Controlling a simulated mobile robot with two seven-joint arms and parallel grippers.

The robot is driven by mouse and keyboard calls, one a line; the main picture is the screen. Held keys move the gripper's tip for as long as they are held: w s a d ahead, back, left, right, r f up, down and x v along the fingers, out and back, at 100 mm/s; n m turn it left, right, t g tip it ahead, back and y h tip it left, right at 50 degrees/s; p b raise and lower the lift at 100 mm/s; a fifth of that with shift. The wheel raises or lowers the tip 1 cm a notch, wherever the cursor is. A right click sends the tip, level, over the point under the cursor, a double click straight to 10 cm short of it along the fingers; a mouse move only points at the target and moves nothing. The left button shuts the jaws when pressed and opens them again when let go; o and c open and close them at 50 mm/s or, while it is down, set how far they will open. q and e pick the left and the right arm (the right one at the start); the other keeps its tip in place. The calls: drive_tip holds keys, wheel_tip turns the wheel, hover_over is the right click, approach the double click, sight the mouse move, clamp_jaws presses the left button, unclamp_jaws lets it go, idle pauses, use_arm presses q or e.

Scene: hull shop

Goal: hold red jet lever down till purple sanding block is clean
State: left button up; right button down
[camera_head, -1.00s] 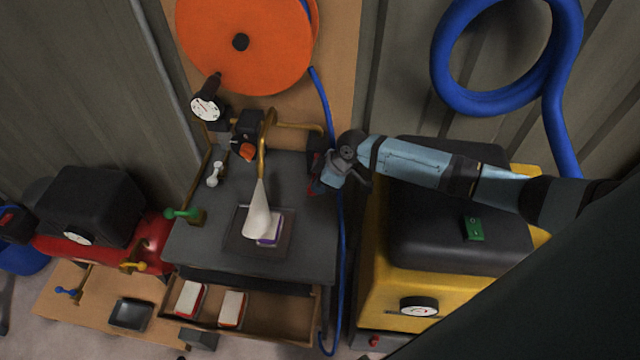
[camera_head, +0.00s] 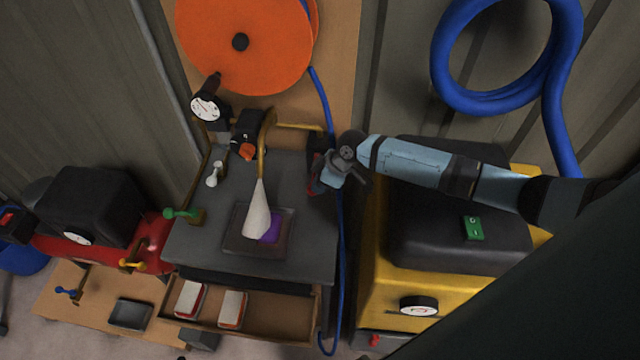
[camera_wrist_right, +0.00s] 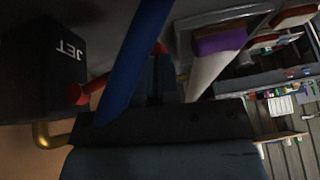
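The purple sanding block (camera_head: 271,229) lies in the dark square tray (camera_head: 238,246) on the grey bench; its visible top looks purple, with part hidden by the jet. A white cone of spray (camera_head: 257,212) comes down onto it from the brass pipe. My right gripper (camera_head: 328,181) is at the red jet lever (camera_head: 313,186), at the bench's right edge. In the right wrist view the red lever (camera_wrist_right: 82,94) sticks out of the black JET box (camera_wrist_right: 45,60), partly behind a blue hose. My right fingers (camera_wrist_right: 156,82) look closed together beside it. My left gripper is not seen.
A drawer (camera_head: 270,327) below holds two white-topped blocks. A green lever (camera_head: 180,213) is on the bench's left. A yellow machine (camera_head: 400,300) stands right, under my right arm. A blue hose (camera_head: 341,250) hangs between it and the bench.

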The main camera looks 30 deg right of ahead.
drive_tip(key=shift+s+a+f, duration=0.15)
drive_tip(key=shift+s+f, duration=0.1)
drive_tip(key=shift+f, duration=0.05)
drive_tip(key=b+v, duration=0.1)
drive_tip(key=v, duration=1.3)
drive_tip(key=shift+w+r, duration=0.2)
drive_tip(key=shift+w, duration=0.05)
